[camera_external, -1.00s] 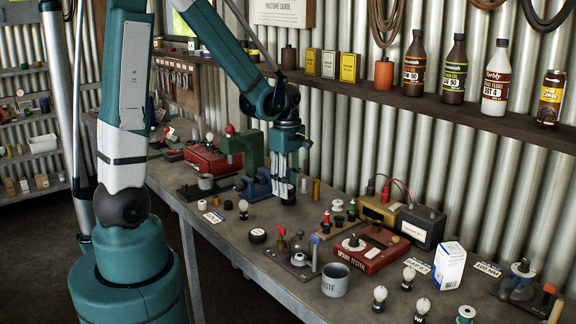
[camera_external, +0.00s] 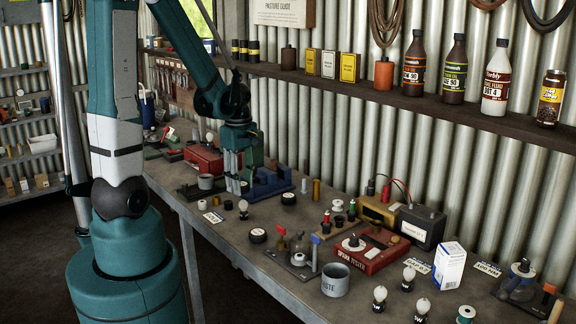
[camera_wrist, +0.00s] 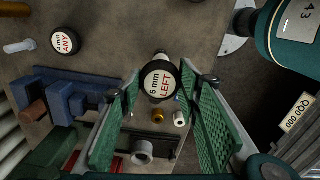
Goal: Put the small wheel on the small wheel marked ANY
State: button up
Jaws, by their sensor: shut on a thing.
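A small black wheel with a white face marked "6 mm LEFT" (camera_wrist: 160,82) sits between the green fingers of my gripper (camera_wrist: 160,78), at their tips, in the wrist view. My gripper (camera_external: 234,186) is shut on it, above the bench left of the blue vise; the wheel is not clear in the external view. A small wheel marked "ANY" (camera_wrist: 65,42) lies face up at the upper left of the wrist view, apart from my gripper. It appears as the dark disc (camera_external: 288,198) right of the vise in the external view.
The blue vise (camera_external: 272,180) stands between my gripper and the ANY wheel. Another dark disc (camera_external: 258,236) lies nearer the front edge. A red tester (camera_external: 370,250) stands farther right.

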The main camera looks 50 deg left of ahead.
jog(key=shift+w, duration=0.1)
dwell(0.3)
jog(key=p, duration=0.1)
send_over(289, 195)
jog(key=shift+s+f, duration=0.2)
jog(key=shift+f, duration=1.35)
jog(key=shift+f, duration=0.1)
jog(key=shift+f+p, duration=0.3)
jog(key=shift+f, duration=1.05)
jog(key=shift+w+f, duration=0.15)
jog(key=shift+f, duration=0.4)
jog(key=shift+f, duration=0.1)
